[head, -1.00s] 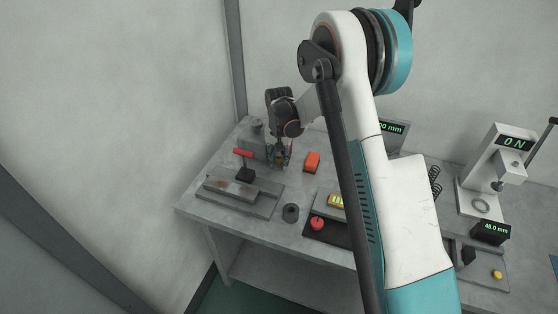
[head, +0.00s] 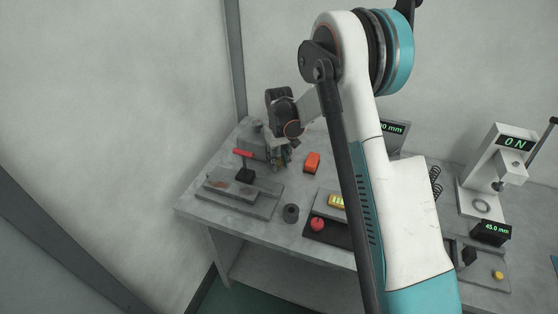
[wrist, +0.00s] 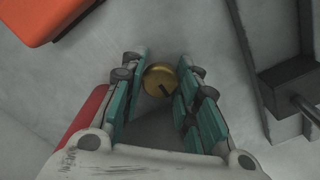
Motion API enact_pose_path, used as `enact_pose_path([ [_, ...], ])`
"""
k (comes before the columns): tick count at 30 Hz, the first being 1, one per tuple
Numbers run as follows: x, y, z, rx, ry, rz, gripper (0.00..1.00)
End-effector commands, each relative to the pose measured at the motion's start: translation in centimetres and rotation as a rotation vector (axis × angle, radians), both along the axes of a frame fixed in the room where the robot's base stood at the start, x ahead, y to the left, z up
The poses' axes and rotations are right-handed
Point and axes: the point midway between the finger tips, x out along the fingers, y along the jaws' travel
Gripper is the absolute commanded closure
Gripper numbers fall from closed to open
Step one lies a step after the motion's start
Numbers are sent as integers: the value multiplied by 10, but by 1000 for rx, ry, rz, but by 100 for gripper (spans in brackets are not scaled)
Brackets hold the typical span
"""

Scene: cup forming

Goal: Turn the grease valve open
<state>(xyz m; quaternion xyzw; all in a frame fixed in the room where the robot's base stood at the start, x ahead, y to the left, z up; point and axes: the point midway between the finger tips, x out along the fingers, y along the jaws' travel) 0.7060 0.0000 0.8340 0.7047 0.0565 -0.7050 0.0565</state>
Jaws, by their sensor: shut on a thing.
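The grease valve shows as a round brass knob with a dark mark (wrist: 157,76) in the wrist view. It lies between the far ends of my gripper's teal pads (wrist: 163,88), and my gripper is shut on it. In the head view my gripper (head: 279,160) points down beside a grey block (head: 252,146) at the back left of the bench. The knob is too small and too covered by the fingers to make out there. How far the valve is turned cannot be told.
An orange block (head: 312,162) lies right of my gripper. A dark ring (head: 291,213), a red knob (head: 317,223) and a press reading 0 N (head: 512,143) stand farther right on the grey bench.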

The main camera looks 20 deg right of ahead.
Motion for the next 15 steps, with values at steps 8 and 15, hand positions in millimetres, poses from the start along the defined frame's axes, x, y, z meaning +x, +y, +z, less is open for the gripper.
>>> enact_pose_path([
  [8,1,0,0,0,-2,14,95],
  [15,1,0,0,0,-2,13,64],
])
